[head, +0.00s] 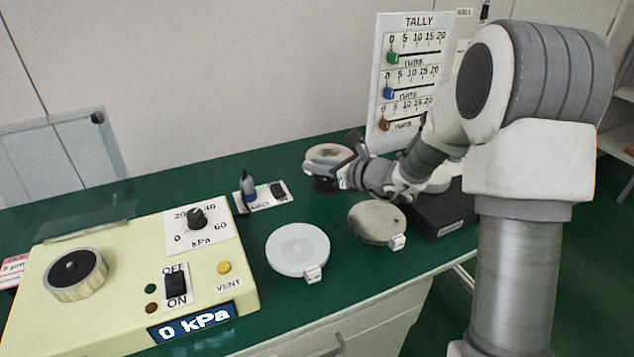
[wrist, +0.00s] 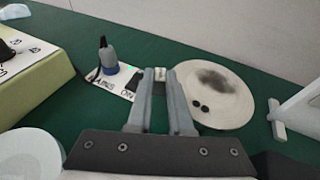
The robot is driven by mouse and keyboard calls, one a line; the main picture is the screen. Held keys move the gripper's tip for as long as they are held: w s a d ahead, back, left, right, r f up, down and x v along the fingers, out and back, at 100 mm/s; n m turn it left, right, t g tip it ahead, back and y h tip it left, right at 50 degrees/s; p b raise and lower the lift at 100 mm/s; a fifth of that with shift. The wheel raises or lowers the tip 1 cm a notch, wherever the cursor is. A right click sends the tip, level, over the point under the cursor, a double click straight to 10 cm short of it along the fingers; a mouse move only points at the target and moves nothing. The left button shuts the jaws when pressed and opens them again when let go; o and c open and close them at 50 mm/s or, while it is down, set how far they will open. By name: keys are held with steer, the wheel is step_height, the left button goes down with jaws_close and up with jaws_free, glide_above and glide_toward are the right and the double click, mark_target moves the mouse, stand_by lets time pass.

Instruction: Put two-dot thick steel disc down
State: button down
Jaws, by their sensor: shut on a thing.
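The two-dot thick steel disc (wrist: 228,106) shows in the wrist view as a pale round plate with a dark smudge and two black dots near its lower left edge. My gripper (wrist: 160,75) is shut at the disc's left side, with a small pale tab between its fingertips. In the head view the disc (head: 326,151) is at the back of the green bench, partly hidden by my gripper (head: 338,178). I cannot tell whether its underside touches the bench.
A white disc (head: 298,248) and a grey disc (head: 373,222) lie in front on the green bench (head: 225,197). A cream control box (head: 120,285) is left. A small switch plate (head: 262,198) with a blue-grey bottle-shaped item is nearby. The tally board (head: 408,75) stands behind, a black block (head: 445,215) right.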

steer(key=shift+f+b, duration=0.75)
steer(key=shift+f, duration=1.05)
steer(key=shift+f, duration=0.2)
steer(key=c, duration=0.8)
jaws_free()
steer(key=shift+c, duration=0.2)
